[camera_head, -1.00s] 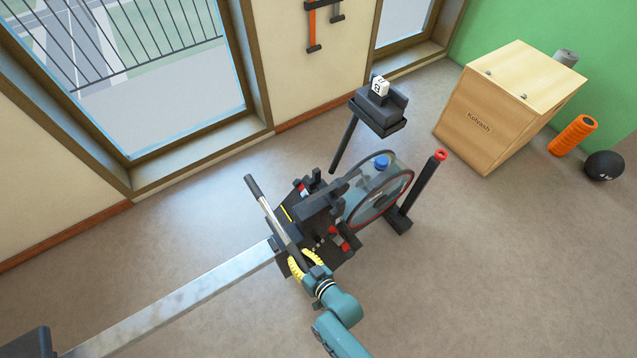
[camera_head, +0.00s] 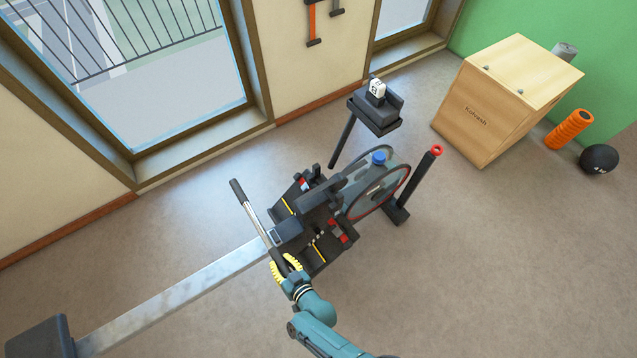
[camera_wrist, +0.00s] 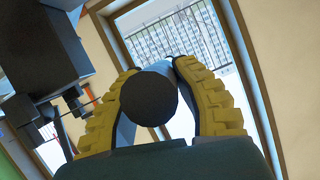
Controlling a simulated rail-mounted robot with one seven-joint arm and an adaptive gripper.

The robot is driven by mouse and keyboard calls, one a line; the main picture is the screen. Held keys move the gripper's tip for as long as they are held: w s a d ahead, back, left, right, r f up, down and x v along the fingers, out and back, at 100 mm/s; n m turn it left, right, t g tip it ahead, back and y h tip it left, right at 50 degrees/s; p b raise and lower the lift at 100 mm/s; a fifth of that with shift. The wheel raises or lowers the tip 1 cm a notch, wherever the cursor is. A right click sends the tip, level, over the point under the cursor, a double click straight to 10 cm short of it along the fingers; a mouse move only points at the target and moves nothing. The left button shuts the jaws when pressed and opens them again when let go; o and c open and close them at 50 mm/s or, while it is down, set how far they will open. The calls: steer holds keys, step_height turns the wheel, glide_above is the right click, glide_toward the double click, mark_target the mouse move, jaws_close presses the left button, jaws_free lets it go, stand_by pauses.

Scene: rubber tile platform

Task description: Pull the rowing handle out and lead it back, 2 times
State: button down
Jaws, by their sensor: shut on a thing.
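The rowing handle is a bar with dark grips and a pale middle (camera_head: 254,215). It lies across the rower's rail, on the seat side of the flywheel (camera_head: 377,190). My gripper (camera_head: 284,267), with yellow ridged fingers, is shut on the handle's near grip. In the wrist view the handle's round dark end (camera_wrist: 149,98) sits between the two yellow fingers. The far grip is free. A strap from handle to flywheel cannot be made out clearly.
The metal rail (camera_head: 170,298) runs to a dark seat (camera_head: 40,338) at lower left. A monitor on a post (camera_head: 376,112) stands behind the rower. A wooden box (camera_head: 490,115), orange roller (camera_head: 568,129) and black ball (camera_head: 599,159) are at upper right. Floor at lower right is clear.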

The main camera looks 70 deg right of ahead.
steer(key=w+a, duration=0.4)
steer(key=a, duration=0.3)
steer(key=shift+w+a+f, duration=0.15)
steer(key=shift+a+f, duration=0.1)
steer(key=shift+a, duration=0.1)
steer(key=s+d+b, duration=0.1)
steer(key=s+d, duration=0.5)
steer(key=d, duration=0.4)
steer(key=shift+s+d, duration=0.15)
steer(key=shift+s, duration=0.05)
